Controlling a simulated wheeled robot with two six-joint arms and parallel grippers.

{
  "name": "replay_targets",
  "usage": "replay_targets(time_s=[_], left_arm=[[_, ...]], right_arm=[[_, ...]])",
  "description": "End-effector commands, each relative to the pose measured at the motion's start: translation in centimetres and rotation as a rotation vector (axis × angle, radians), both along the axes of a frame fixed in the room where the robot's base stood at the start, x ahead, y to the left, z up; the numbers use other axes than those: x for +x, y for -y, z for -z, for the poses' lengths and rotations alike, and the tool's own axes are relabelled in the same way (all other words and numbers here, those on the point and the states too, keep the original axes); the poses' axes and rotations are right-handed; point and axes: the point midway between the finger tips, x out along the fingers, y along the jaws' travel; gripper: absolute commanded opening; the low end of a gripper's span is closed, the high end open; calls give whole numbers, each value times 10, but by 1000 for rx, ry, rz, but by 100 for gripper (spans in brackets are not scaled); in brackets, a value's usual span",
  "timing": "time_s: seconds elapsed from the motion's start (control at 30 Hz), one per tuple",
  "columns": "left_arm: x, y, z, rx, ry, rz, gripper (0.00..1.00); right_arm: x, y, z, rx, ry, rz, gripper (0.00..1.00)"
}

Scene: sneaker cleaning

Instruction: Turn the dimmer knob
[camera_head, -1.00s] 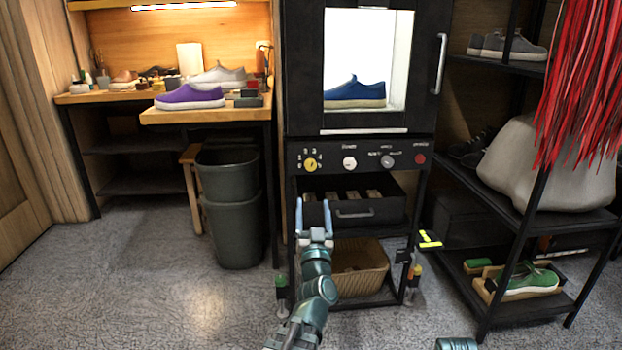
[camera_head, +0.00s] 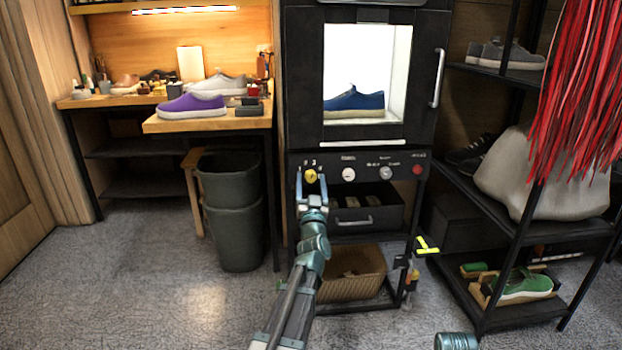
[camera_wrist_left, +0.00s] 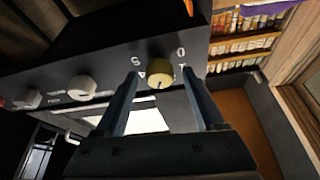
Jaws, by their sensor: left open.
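A black control panel (camera_head: 400,170) runs below the lit cabinet. It has a yellow knob (camera_head: 311,176) at its left, with numbers around it, then a white knob (camera_head: 348,174), a grey knob (camera_head: 386,173) and a red button (camera_head: 417,170). Which knob is the dimmer I cannot read. My left gripper (camera_head: 312,183) is open in front of the yellow knob. In the left wrist view the yellow knob (camera_wrist_left: 160,74) shows between the tips of the open left gripper (camera_wrist_left: 160,88); contact cannot be told. My right gripper is not in view.
The cabinet door has an upright handle (camera_head: 439,78), and a blue shoe (camera_head: 354,99) stands inside. Below the panel are an open drawer (camera_head: 385,213) and a wicker basket (camera_head: 352,275). A shelf rack (camera_head: 505,195) stands right, bins (camera_head: 233,232) left.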

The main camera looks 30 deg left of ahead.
Motion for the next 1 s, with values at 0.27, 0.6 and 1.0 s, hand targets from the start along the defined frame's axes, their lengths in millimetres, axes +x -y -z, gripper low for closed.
replay_targets(time_s=[0.27, 0.6, 1.0], left_arm=[[2, -1, -1, 0, 0, 0, 71], [2, -1, -1, 0, 0, 0, 22], [2, -1, -1, -14, 9, 1, 0]], right_arm=[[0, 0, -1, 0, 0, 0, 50], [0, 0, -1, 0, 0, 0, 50], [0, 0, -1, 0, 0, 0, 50]])
